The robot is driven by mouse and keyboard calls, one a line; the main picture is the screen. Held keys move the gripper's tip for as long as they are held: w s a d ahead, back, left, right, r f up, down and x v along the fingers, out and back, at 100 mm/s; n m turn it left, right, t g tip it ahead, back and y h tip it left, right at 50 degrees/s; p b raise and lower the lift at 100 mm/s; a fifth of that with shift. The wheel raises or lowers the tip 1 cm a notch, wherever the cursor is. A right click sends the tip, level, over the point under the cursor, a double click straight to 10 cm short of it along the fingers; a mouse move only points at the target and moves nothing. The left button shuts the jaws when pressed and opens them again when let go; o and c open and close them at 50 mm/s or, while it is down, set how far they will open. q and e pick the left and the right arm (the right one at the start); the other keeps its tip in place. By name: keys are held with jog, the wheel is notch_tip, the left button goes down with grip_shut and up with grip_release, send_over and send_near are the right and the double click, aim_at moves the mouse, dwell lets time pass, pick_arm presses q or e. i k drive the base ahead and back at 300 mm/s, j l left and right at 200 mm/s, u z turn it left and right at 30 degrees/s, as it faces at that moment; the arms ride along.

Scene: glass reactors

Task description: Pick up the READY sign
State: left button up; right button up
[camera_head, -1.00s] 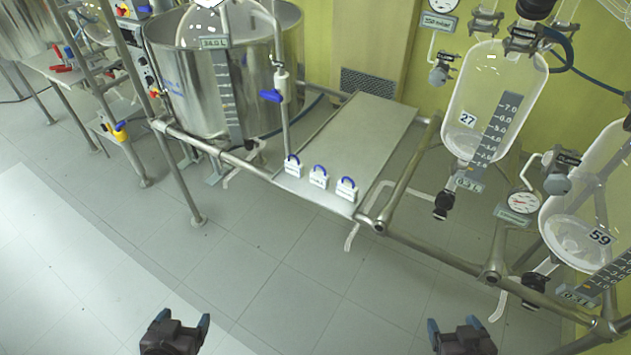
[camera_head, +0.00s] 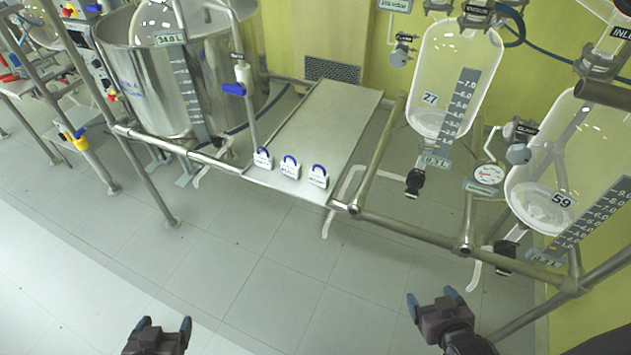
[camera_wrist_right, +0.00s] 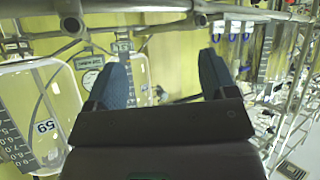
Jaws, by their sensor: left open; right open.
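Three small white signs with blue loop handles stand in a row at the front edge of a metal shelf (camera_head: 322,125). They are the left sign (camera_head: 263,160), the middle sign (camera_head: 289,170) and the right sign (camera_head: 317,180). Their lettering is too small to read, so I cannot tell which is READY. My left gripper (camera_head: 161,323) is open and empty at the bottom left, well short of the shelf. My right gripper (camera_head: 433,298) is open and empty at the bottom right, apart from the signs. Its open fingers also show in the right wrist view (camera_wrist_right: 165,80).
A large steel vessel (camera_head: 140,90) stands left of the shelf. Glass reactors 27 (camera_head: 440,60) and 59 (camera_head: 560,160) hang at the right. A horizontal pipe (camera_head: 405,230) runs right from the shelf's front corner. The tiled floor (camera_head: 250,270) before the shelf is clear.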

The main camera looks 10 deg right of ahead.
aim_at(317, 177)
jog(key=i+j+z, duration=0.1)
jog(key=z, duration=0.25)
jog(key=j+z, duration=0.3)
jog(key=i+j+z, duration=0.15)
jog(key=j, duration=0.25)
jog(key=j+z, duration=0.2)
jog(key=j, duration=0.25)
jog(key=i+j, duration=0.1)
jog(key=j, duration=1.05)
jog(key=j+z, duration=0.15)
jog(key=j, duration=1.05)
jog(key=i, duration=0.05)
